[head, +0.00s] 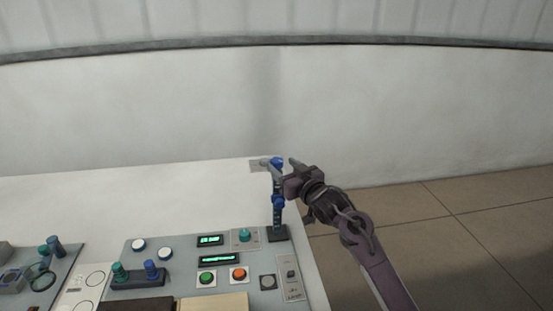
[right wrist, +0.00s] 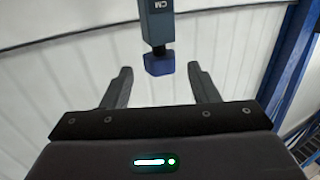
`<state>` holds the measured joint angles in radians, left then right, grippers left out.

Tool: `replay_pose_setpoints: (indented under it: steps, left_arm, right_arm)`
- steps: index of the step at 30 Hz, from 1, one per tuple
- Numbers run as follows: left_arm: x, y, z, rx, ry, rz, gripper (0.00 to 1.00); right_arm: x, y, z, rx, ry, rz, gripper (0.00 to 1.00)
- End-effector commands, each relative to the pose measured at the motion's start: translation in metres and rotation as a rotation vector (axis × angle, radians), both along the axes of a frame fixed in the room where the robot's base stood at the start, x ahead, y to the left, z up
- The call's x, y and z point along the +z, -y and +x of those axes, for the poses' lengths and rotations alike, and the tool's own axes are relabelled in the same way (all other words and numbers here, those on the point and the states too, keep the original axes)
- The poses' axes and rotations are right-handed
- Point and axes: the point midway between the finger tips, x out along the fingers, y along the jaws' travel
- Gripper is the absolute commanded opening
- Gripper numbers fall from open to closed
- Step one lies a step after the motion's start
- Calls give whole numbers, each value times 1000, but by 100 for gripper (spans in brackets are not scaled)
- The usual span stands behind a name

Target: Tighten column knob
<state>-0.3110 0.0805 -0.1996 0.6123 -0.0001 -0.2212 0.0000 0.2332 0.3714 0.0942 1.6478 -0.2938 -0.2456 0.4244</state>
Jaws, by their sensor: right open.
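A slim column (head: 277,216) stands on a dark base at the right end of the control panel. It carries a blue part near its top (head: 277,162) and another blue part (head: 278,201) lower down. My right gripper (head: 279,166) is at the column's top, its arm coming from the lower right. In the right wrist view my open fingers (right wrist: 160,69) point at a blue knob (right wrist: 159,64) on the end of a grey bar marked "CM" (right wrist: 157,22). The knob appears between the fingertips, with gaps on both sides. My left gripper is not in view.
The grey panel (head: 140,251) holds buttons, green displays (head: 210,240) and a teal knob (head: 244,235). Another device with a teal ring (head: 41,280) is at the left. The white table (head: 110,200) is clear behind the panel; tiled floor (head: 450,215) lies right.

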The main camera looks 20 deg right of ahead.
Motion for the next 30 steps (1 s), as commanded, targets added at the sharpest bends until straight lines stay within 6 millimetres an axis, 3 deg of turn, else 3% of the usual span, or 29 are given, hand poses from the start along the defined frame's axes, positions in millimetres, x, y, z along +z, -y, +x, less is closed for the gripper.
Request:
replay_pose_setpoints:
  steps: [5,13,18,28,30]
  left_arm:
    - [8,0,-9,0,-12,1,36]
    - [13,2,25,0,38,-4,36]
    - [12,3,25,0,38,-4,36]
    - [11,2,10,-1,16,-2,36]
    - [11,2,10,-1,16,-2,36]
  right_arm:
    - [2,-3,24,0,-1,2,54]
    - [0,-5,36,0,0,0,54]
    - [0,-5,35,1,-1,0,54]
    - [0,-5,35,1,-1,0,13]
    - [0,-5,35,1,-1,0,12]
